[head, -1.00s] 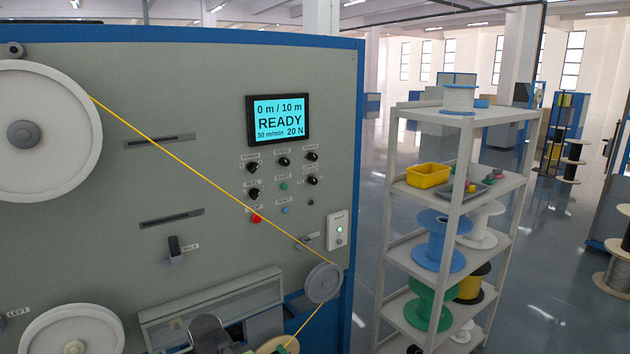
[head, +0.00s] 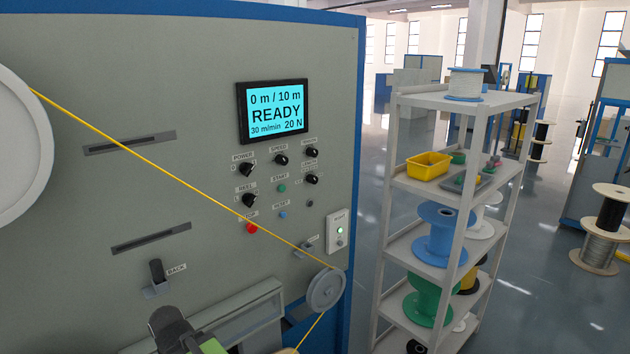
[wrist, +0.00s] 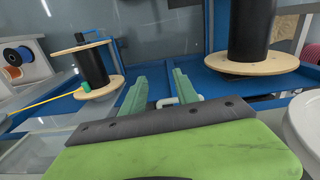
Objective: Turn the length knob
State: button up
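The length knob (head: 312,179) appears to be the black knob in the right column of the panel, under a small label that is hard to read. Its pointer setting is too small to tell. The screen (head: 273,112) above reads 0 m / 10 m, READY, 30 m/min, 20 N. My gripper (wrist: 160,78) is open in the wrist view, its two green fingers apart with nothing gripped. In the head view only part of my arm shows at the bottom edge, well below and left of the knob; the fingertips are hidden there.
Other knobs, such as the speed knob (head: 281,159), and the red stop button (head: 251,228) sit close by. A yellow cable (head: 150,165) crosses the panel to a pulley (head: 326,289). A shelf (head: 465,99) stands right. Wrist view shows reels, one with a black core (wrist: 92,68).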

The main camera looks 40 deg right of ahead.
jog(key=shift+o, duration=1.3)
jog(key=shift+w+a+r, duration=0.1)
jog(key=shift+a+r, duration=0.05)
jog(key=shift+r, duration=0.05)
jog(key=shift+t+y, duration=0.6)
jog(key=shift+y, duration=0.1)
jog(key=w+r+p, duration=0.1)
jog(key=r+p, duration=0.3)
jog(key=w+d+r+p, duration=0.1)
jog(key=r+p, duration=0.3)
jog(key=w+d+r+p, duration=0.1)
jog(key=r+p, duration=0.4)
jog(key=shift+d, duration=0.2)
jog(key=t+h+p, duration=0.1)
jog(key=t+h, duration=0.2)
jog(key=t, duration=1.4)
send_near(315, 181)
jog(key=shift+m+y, duration=0.3)
jog(key=w, duration=0.6)
jog(key=w+d, duration=0.1)
jog(key=w, duration=0.2)
jog(key=shift+w, duration=0.25)
